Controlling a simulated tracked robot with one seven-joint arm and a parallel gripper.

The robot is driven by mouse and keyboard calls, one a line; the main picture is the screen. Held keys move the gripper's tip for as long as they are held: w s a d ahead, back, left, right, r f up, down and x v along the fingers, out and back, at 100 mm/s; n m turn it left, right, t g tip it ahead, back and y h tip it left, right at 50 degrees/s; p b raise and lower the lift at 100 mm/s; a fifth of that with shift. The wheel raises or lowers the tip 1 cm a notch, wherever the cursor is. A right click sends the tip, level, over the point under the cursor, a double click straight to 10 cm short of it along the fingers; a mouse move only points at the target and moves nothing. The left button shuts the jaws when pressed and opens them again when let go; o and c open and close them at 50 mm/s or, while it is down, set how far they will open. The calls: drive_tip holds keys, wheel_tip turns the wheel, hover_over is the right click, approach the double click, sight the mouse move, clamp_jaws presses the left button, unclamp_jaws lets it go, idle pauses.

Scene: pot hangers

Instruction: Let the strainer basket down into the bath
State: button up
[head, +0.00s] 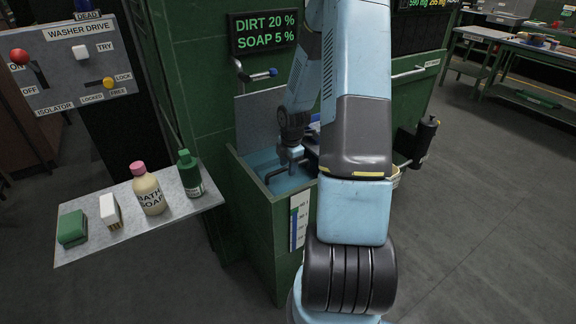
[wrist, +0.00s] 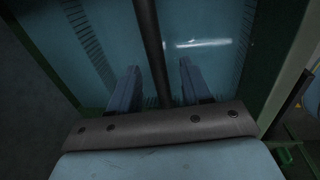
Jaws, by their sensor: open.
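The bath is a green tank (head: 262,215) holding blue water, in the middle of the head view. My gripper (head: 291,160) is low over the water inside the rim. In the wrist view my gripper (wrist: 156,80) is open, with a finger on each side of a dark bar (wrist: 149,35). The bar looks like the strainer basket's handle; a dark bent piece of it (head: 274,176) shows beside my gripper in the head view. Rows of dark slots (wrist: 88,40) at both sides look like the basket's walls, seemingly in the water. Contact between fingers and bar cannot be told.
A grey shelf (head: 75,243) at left holds a green sponge (head: 72,228), a brush (head: 110,211), a bath soap bottle (head: 149,188) and a green bottle (head: 189,172). A lever (head: 258,75) sits on the wall above the bath. Floor at right is clear.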

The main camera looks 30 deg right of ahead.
wheel_tip(320, 180, up, 14)
drive_tip(key=s, duration=0.2)
drive_tip(key=shift+f, duration=0.25)
drive_tip(key=s+a+r+m+t+h, duration=0.1)
drive_tip(key=s+a+r+m, duration=0.35)
drive_tip(key=r, duration=0.35)
drive_tip(key=s+a+r+m+h, duration=0.1)
drive_tip(key=s+a+r+m, duration=0.3)
drive_tip(key=a+r, duration=0.25)
drive_tip(key=s+a+r+m+t+y, duration=0.1)
drive_tip(key=s+a+r+m, duration=0.2)
drive_tip(key=s, duration=0.4)
drive_tip(key=s+a+r+m+t, duration=0.2)
drive_tip(key=s+a+r+m, duration=0.2)
drive_tip(key=s+r+m, duration=0.2)
drive_tip(key=shift+s+a+m+y, duration=0.15)
drive_tip(key=shift+s+m+y, duration=0.3)
drive_tip(key=shift+s, duration=0.55)
